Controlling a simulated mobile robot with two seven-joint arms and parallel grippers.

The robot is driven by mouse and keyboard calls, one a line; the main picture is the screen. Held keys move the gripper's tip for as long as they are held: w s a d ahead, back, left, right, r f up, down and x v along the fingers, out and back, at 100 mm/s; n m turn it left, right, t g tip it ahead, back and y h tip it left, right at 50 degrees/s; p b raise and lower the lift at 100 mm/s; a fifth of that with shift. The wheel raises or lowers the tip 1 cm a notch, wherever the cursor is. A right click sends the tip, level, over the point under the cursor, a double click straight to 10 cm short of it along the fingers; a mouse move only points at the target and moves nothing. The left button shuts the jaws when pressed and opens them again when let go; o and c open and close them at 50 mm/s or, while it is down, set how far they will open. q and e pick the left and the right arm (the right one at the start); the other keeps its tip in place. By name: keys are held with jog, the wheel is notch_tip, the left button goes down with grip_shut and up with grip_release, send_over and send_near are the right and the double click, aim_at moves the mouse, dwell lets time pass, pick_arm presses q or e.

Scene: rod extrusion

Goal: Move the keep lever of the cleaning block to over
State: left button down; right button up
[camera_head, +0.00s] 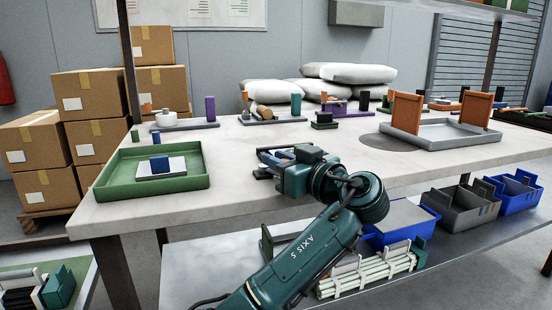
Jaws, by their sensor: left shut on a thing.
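My left gripper (272,162) is at the front edge of the worktable, with its arm coming up from below. It is shut on a small part that its own body mostly hides; this looks like the keep lever of the cleaning block. I cannot tell which way the lever is turned. My right gripper is not in view.
A green tray (112,178) with a white block and blue peg stands at the left. A grey tray (455,135) with orange plates stands at the right. Several small fixtures line the back. The pale tabletop (225,190) left of my gripper is clear.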

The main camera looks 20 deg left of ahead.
pick_arm(q)
jog(key=shift+w+d+n+g+y, duration=0.1)
jog(key=shift+w+n+g+y, duration=0.1)
jog(key=shift+n+g+y, duration=0.35)
jog(key=shift+w+d+n+g+y, duration=0.1)
jog(key=shift+w+n+g+y, duration=0.15)
jog(key=shift+n+g, duration=0.5)
jog(key=shift+a+g, duration=0.1)
jog(key=shift+g, duration=0.4)
jog(key=c, duration=1.3)
grip_release()
